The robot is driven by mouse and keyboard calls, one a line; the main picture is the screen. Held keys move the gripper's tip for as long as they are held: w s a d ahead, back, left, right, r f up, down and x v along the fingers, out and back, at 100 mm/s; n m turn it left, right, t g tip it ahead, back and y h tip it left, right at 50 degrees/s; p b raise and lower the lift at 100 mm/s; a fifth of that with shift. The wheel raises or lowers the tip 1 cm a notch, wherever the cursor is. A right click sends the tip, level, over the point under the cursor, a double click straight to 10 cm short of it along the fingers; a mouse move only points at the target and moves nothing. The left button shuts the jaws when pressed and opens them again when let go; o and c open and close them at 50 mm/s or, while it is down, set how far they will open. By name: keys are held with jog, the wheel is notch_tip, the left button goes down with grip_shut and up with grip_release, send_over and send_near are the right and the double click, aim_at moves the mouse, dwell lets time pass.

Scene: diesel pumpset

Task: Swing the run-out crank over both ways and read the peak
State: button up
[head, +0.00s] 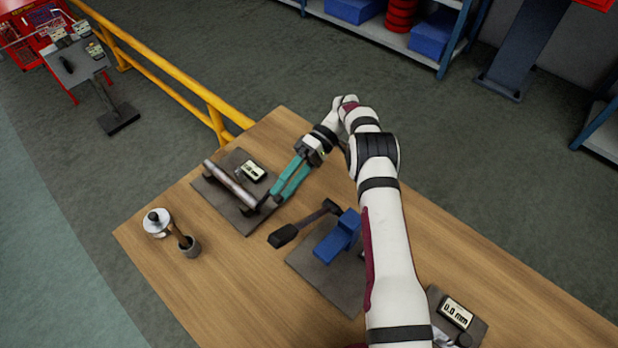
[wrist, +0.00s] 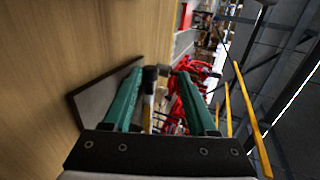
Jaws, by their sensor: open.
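The run-out rig stands on a dark plate (head: 222,210) on the wooden table, with a bright metal shaft (head: 231,185) lying across its supports. A small display (head: 253,171) sits at the plate's far side; its figures are too small to read surely. My gripper (head: 276,196) is at the shaft's near right end, teal fingers apart and pointing down-left. In the wrist view, a dark-ended crank part (wrist: 150,76) shows between the open fingers (wrist: 160,76). Whether a finger touches it I cannot tell. The crank is mostly hidden behind the fingers in the head view.
A second display (head: 456,312) reads 0.0 mm. A yellow rail (head: 180,85) runs behind.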

jog(key=s+d+r, duration=0.2)
jog(key=d+r, duration=0.7)
jog(key=d, duration=0.2)
jog(key=shift+s+d+r, duration=0.15)
jog(key=shift+s, duration=0.25)
jog(key=t+h, duration=1)
send_near(274, 198)
jog(key=f, duration=0.7)
jog(key=shift+w+d+f, duration=0.25)
jog(key=shift+f, duration=0.05)
grip_shut()
